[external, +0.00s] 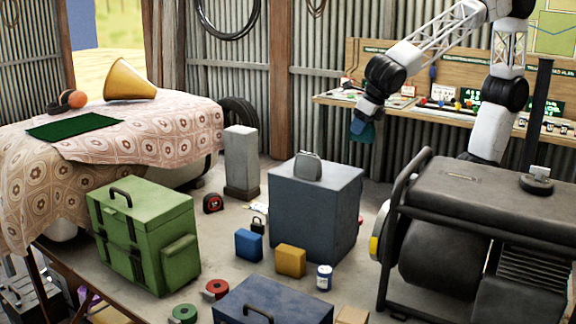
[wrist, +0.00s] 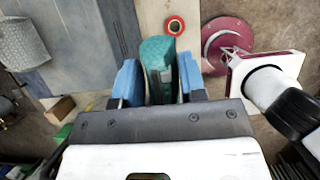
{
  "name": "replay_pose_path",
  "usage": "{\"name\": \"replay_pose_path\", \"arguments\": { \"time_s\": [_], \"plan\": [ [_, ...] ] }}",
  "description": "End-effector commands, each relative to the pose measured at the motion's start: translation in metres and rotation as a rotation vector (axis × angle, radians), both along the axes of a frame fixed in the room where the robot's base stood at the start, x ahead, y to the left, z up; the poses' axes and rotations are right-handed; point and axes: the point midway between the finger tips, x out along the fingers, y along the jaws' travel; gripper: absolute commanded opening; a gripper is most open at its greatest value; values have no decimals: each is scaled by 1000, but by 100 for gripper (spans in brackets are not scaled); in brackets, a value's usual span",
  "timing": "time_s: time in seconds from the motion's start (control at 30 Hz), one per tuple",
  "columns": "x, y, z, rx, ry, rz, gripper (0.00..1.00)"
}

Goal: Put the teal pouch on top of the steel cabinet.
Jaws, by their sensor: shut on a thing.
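My gripper (wrist: 158,78) is shut on the teal pouch (wrist: 157,52), which sits between its two blue fingers in the wrist view. In the external view my gripper (external: 365,116) hangs in the air above and to the right of the cabinet, with the teal pouch (external: 362,131) at its lower end. The fingers partly hide the pouch. A blue-grey surface, apparently the cabinet (wrist: 75,35), shows at upper left in the wrist view.
A green case (external: 150,240) stands at left, with blue (external: 248,245) and yellow (external: 290,261) blocks near the cabinet. A black-framed machine (external: 450,220) stands at right. A workbench (external: 425,108) lies behind my arm. The cabinet top has bare room around the grey object.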

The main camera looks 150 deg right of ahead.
Motion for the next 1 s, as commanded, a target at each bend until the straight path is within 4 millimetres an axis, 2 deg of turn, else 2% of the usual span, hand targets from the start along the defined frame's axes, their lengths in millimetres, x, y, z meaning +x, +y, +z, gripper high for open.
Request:
{"name": "replay_pose_path", "arguments": {
  "time_s": [0.37,1.0],
  "plan": [
    [12,-8,-2,1,1,0,14],
    [78,-56,-9,0,0,0,14]
  ]
}}
